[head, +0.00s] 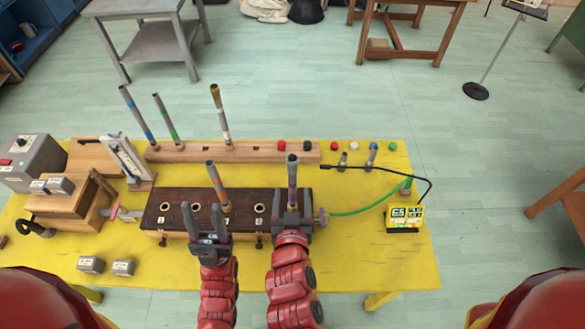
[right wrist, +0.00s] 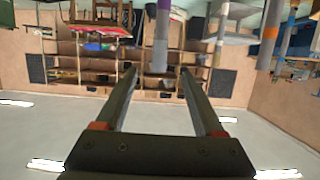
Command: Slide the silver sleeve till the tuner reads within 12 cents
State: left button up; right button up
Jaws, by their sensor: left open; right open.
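A grey tube (head: 292,168) with a purple band stands upright at the right end of the dark wooden block (head: 176,218). Its upper part looks silver; I cannot clearly tell the sleeve's edge. My right gripper (head: 292,203) is open, its fingers on either side of the tube's lower part. In the right wrist view the tube (right wrist: 160,58) shows between the open fingers (right wrist: 155,95); contact is unclear. My left gripper (head: 207,220) is open and empty above the block's front, near an orange-banded tube (head: 216,181). The yellow tuner (head: 405,224) reads E5; its smaller text looks like "FLAT".
A wooden rack (head: 240,152) holds several banded tubes behind the block. A black gooseneck (head: 385,169) and green cable (head: 360,211) run at the right. Grey boxes (head: 91,264) lie front left. The yellow table's front right (head: 350,262) is clear.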

aim_at(293, 168)
jog(key=b+x, duration=0.9)
jog(key=shift+w+d+f+b, duration=0.1)
jog(key=shift+w+f+b, duration=0.15)
jog(key=shift+f, duration=0.25)
jog(key=shift+w+r+p, duration=0.45)
jog(key=shift+w+p, duration=0.1)
jog(key=shift+p, duration=0.1)
jog(key=p+x, duration=0.1)
jog(key=x, duration=0.2)
jog(key=shift+w+f, duration=0.15)
jog(key=shift+w, duration=0.1)
jog(key=shift+w+f, duration=0.25)
jog(key=shift+w, duration=0.25)
jog(key=shift+c, duration=0.2)
grip_shut()
